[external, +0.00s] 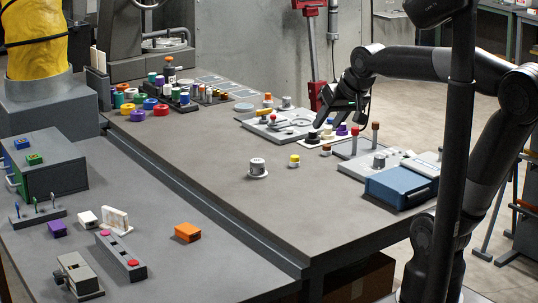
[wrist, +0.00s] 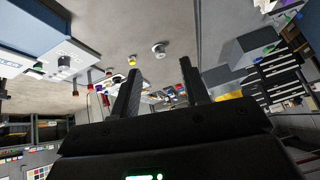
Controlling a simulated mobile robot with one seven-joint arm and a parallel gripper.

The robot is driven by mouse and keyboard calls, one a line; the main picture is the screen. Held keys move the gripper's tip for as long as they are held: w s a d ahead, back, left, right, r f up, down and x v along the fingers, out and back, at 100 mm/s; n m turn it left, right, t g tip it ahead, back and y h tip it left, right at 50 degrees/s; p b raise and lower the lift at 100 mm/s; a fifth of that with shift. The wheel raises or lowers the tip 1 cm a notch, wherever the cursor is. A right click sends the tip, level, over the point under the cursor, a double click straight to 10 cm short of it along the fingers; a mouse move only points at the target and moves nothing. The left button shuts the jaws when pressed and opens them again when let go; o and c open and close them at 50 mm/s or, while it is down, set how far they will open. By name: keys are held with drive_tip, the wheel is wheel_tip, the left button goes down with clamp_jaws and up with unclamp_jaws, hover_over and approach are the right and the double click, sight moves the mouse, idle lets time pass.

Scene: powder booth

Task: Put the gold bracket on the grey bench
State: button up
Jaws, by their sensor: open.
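My gripper (external: 338,115) is open and empty, above the far right part of the large grey-brown bench (external: 225,165). In the wrist view its two dark fingers (wrist: 158,70) stand apart with nothing between them. A second, darker grey bench (external: 150,270) runs along the front left. I cannot make out a gold bracket for certain in either view. A small yellow piece (external: 294,160) stands mid-bench, but its shape looks like a knob. It also shows in the wrist view (wrist: 132,61).
A white-and-grey cylinder (external: 257,168) stands mid-bench. A blue box (external: 400,185) and a panel with knobs and red-tipped levers (external: 365,160) sit at the right. Coloured rolls and bottles crowd the back left. An orange block (external: 188,232) lies on the front bench. The large bench's front middle is clear.

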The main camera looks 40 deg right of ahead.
drive_tip(key=w+a+f+m+t+y, duration=0.15)
drive_tip(key=w+a+m+y, duration=0.25)
drive_tip(key=w+a, duration=1.15)
drive_tip(key=m+t+y, duration=0.2)
drive_tip(key=m+t, duration=0.6)
drive_tip(key=m, duration=1.9)
hover_over(124, 218)
drive_tip(key=v, duration=0.3)
drive_tip(key=shift+n, duration=0.4)
wheel_tip(124, 218, down, 26)
drive_tip(key=shift+f, duration=0.15)
drive_tip(key=shift+w+a+f, duration=0.1)
drive_tip(key=shift+w+f, duration=0.1)
drive_tip(key=shift+w, duration=0.25)
drive_tip(key=shift+d+x, duration=0.1)
drive_tip(key=shift+x, duration=1.55)
drive_tip(key=shift+d+x, duration=0.15)
drive_tip(key=shift+x, duration=1.55)
drive_tip(key=shift+w, duration=0.1)
drive_tip(key=shift+c, duration=0.5)
drive_tip(key=shift+r, duration=0.1)
clamp_jaws()
